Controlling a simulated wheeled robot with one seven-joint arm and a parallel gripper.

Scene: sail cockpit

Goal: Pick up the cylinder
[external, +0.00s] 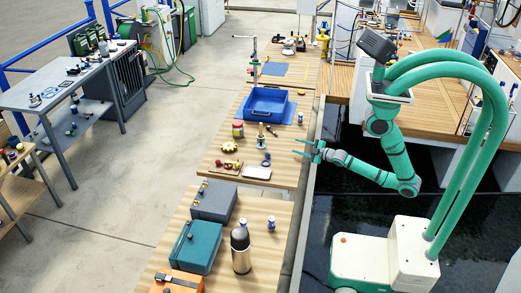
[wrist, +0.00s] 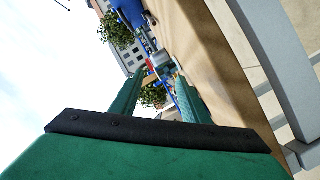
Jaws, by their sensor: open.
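Several small upright pieces on the wooden bench (external: 204,162) could be the cylinder, and I cannot tell which. One is a small blue-and-silver cylinder (external: 300,117) right of the blue bin. Another is a similar blue-topped cylinder (external: 271,225) beside the flask on the nearer bench. A pale upright peg piece (external: 261,130) stands in front of the bin. My gripper (external: 301,148) is open and empty, pointing left above the bench's right edge. In the wrist view its two green fingers (wrist: 157,88) are apart, with blurred blue and red items beyond them.
A blue bin (external: 249,114) stands mid-bench. A yellow gear (external: 229,147), a red-lidded jar (external: 238,129) and a white tray (external: 257,172) lie near my gripper. A steel flask (external: 240,250) and cases (external: 196,246) fill the nearer bench.

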